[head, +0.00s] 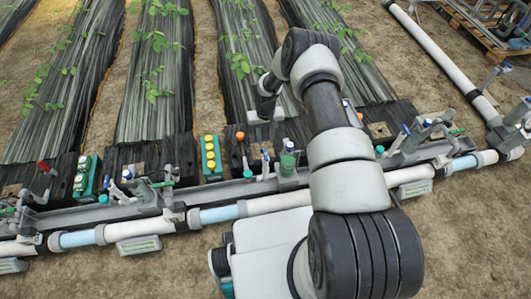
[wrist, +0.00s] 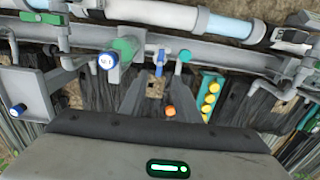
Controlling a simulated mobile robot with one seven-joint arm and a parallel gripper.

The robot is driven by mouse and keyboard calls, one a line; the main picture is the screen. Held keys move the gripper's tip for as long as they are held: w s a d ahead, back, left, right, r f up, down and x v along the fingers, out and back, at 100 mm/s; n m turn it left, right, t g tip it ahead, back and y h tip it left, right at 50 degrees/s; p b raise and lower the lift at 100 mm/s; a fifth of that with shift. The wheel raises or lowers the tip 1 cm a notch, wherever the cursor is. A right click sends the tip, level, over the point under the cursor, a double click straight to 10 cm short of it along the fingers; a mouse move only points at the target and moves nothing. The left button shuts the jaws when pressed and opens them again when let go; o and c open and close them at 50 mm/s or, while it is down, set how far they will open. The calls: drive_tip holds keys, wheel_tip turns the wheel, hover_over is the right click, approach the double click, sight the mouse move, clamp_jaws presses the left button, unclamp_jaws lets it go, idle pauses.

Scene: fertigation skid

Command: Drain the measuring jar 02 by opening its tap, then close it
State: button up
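A green measuring jar (head: 287,160) stands on the grey rail just left of my arm in the head view. It also shows in the wrist view (wrist: 126,47), beside a blue-and-white round cap (wrist: 107,61) with a mark too small to read surely. I cannot tell which jar is 02. A blue tap handle (wrist: 160,60) is right of this jar in the wrist view. My gripper (wrist: 164,76) appears open and empty, its grey fingers apart on either side of the blue handle's line of sight, not visibly touching it. In the head view its fingertips are not clear.
A teal block with yellow knobs (head: 211,157) and an orange knob (head: 240,136) are near the jar. Other valves with red (head: 47,168) and green (head: 163,183) handles line the rail. A white-and-blue pipe (head: 222,214) runs in front. Planted black beds lie behind.

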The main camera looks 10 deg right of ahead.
sight(266, 154)
wheel_tip(266, 154, down, 10)
drive_tip(key=b, duration=0.2)
drive_tip(key=shift+r+b, duration=0.1)
drive_tip(key=shift+b, duration=0.2)
drive_tip(key=shift+c, duration=0.2)
clamp_jaws()
